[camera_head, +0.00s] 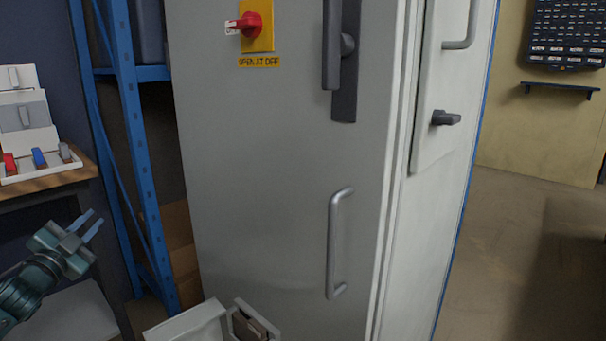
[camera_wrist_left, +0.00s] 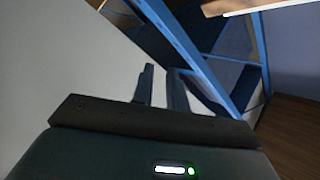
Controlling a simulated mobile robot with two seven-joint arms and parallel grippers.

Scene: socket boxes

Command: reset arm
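My left gripper (camera_head: 96,217) is at the lower left of the head view, in front of the blue rack and below the side table's top. Its two fingers are apart with nothing between them. The left wrist view also shows the two separated fingers (camera_wrist_left: 162,85), with a grey surface to their left and blue rack posts to their right. My right gripper is in neither view.
A tall grey cabinet (camera_head: 260,190) with a vertical handle (camera_head: 336,245) and a red switch (camera_head: 250,24) fills the middle. The blue rack (camera_head: 131,120) and a wooden-topped table (camera_head: 45,184) stand left. A pale open box (camera_head: 190,326) is at the bottom. Floor at right is clear.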

